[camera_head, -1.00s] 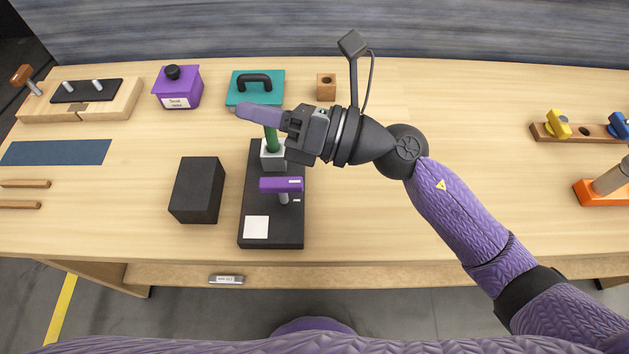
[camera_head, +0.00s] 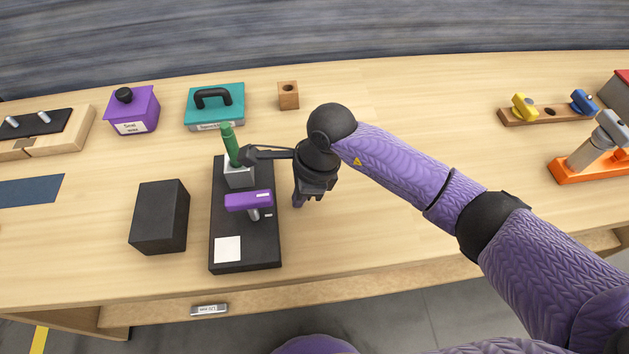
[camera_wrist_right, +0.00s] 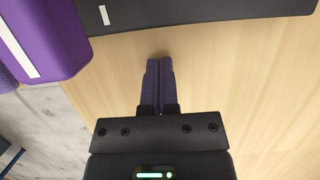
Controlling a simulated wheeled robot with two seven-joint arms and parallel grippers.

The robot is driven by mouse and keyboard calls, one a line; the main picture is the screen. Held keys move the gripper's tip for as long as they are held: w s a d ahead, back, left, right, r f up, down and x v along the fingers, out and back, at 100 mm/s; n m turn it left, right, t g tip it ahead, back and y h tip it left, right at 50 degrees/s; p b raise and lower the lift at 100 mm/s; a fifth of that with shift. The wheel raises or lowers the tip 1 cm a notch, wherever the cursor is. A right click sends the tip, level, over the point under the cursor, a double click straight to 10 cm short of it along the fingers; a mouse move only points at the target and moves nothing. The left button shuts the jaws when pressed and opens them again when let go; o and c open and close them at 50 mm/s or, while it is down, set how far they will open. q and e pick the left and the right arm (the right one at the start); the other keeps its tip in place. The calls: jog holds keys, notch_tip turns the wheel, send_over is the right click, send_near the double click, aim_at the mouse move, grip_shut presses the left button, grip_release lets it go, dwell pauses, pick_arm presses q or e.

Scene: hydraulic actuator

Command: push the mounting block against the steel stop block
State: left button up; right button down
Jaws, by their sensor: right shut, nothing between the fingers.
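A black base plate (camera_head: 245,245) carries a pale grey block (camera_head: 239,176) with a green rod (camera_head: 230,146) upright in it, and a purple crosspiece (camera_head: 248,201) on a short metal post. A dark block (camera_head: 160,217) stands left of the plate, with bare wood between them. I cannot tell for sure which parts are the mounting block and stop block. My right gripper (camera_head: 299,203) points down just right of the plate, its purple fingers shut and empty. In the right wrist view the fingers (camera_wrist_right: 159,84) are together over bare wood, apart from the plate (camera_wrist_right: 200,12). My left gripper is not in view.
Behind stand a purple box (camera_head: 131,110), a teal case (camera_head: 214,106) with a black handle and a small wooden block (camera_head: 288,95). An orange-based fixture (camera_head: 588,168) and a wooden rack (camera_head: 548,114) are at the right. The tabletop between is clear.

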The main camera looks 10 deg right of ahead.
jog(key=shift+a+r, duration=0.1)
jog(key=shift+a, duration=1.15)
jog(key=a+b, duration=0.1)
jog(key=a, duration=0.3)
jog(key=shift+b, duration=0.4)
jog(key=shift+a, duration=0.4)
